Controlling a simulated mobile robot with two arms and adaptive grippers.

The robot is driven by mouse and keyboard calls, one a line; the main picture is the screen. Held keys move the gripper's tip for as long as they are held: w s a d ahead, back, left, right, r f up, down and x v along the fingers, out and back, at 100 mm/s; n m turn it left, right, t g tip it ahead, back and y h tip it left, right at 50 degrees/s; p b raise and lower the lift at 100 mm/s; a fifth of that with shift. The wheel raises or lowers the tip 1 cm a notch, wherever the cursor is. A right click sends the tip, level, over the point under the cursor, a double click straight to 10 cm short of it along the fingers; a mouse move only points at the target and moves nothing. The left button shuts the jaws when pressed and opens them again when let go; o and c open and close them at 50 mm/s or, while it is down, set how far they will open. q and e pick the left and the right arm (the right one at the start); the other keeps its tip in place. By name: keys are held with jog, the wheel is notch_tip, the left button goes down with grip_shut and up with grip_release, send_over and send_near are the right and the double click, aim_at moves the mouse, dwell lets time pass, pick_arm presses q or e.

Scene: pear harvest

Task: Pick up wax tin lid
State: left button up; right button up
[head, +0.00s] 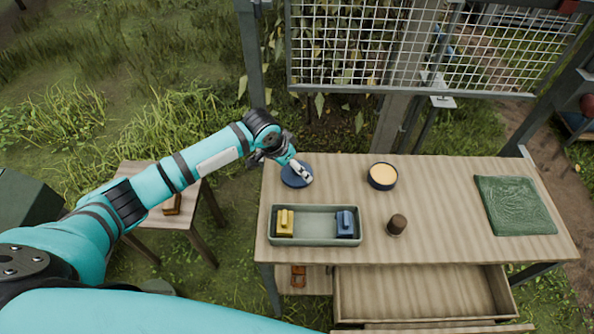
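The wax tin lid (291,181) is a dark blue round disc at the back left of the wooden table. My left gripper (303,174) reaches in from the left, with its pale fingertip over the lid and covering part of it. I cannot tell whether the fingers touch the lid or how far apart they are. The open wax tin (382,177), dark with pale yellow wax inside, stands to the right of the lid near the back of the table. My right gripper is not in view.
A grey-green tray (317,238) at the table's front left holds a yellow item (285,222) and a blue item (345,222). A brown knob-like object (397,223) stands right of it. A folded green cloth (515,205) lies far right. An open drawer (420,292) is below. Wire mesh (400,45) rises behind.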

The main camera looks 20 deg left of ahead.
pick_arm(q)
jog(key=shift+w+d+f, duration=0.15)
jog(key=shift+w+f, duration=0.05)
jog(key=shift+f, duration=0.15)
jog(key=p+x, duration=0.1)
jog(key=x, duration=0.3)
jog(key=shift+w, duration=0.15)
